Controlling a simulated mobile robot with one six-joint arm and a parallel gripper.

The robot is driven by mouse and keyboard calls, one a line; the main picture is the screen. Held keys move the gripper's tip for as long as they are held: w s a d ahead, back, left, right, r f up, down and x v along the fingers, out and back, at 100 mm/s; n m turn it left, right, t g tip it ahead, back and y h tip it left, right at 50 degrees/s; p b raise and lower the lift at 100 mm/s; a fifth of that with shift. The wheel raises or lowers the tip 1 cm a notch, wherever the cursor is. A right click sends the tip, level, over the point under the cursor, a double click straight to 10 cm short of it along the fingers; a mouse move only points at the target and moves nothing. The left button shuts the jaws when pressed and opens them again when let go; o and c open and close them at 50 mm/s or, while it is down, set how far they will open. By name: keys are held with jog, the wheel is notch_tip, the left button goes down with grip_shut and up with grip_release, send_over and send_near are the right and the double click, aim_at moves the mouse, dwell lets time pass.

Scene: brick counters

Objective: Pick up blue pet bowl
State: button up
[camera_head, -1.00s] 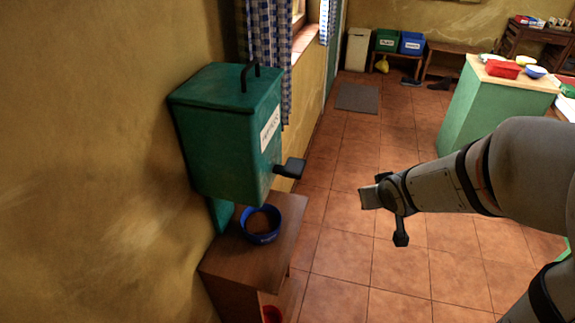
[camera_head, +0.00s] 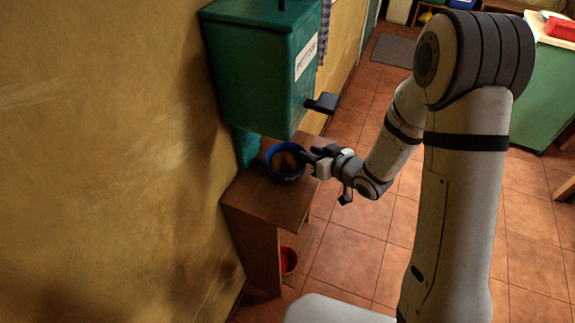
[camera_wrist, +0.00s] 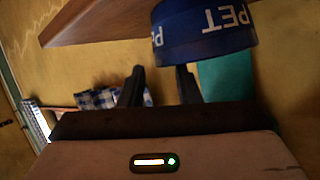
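The blue pet bowl (camera_head: 271,167) stands upright on the wooden shelf under the green dispenser, with brown contents in it. It also shows in the wrist view (camera_wrist: 205,40), turned over in the picture, with white "PET" lettering on its side. My gripper (camera_head: 308,160) is at the bowl's right side, close to its rim. In the wrist view, my gripper's two dark fingers (camera_wrist: 160,80) are apart with nothing gripped between them. One fingertip is close to the bowl's rim; I cannot tell whether it touches.
The green dispenser (camera_head: 255,70) hangs on the wall above the bowl, its dark lever (camera_head: 322,103) sticking out over my gripper. The wooden shelf (camera_head: 262,203) has a red bowl (camera_head: 289,260) on its lower level.

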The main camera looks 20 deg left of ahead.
aim_at(287, 164)
jog(key=x, duration=0.3)
jog(key=shift+w+a+f, duration=0.2)
jog(key=shift+a, duration=0.05)
grip_shut()
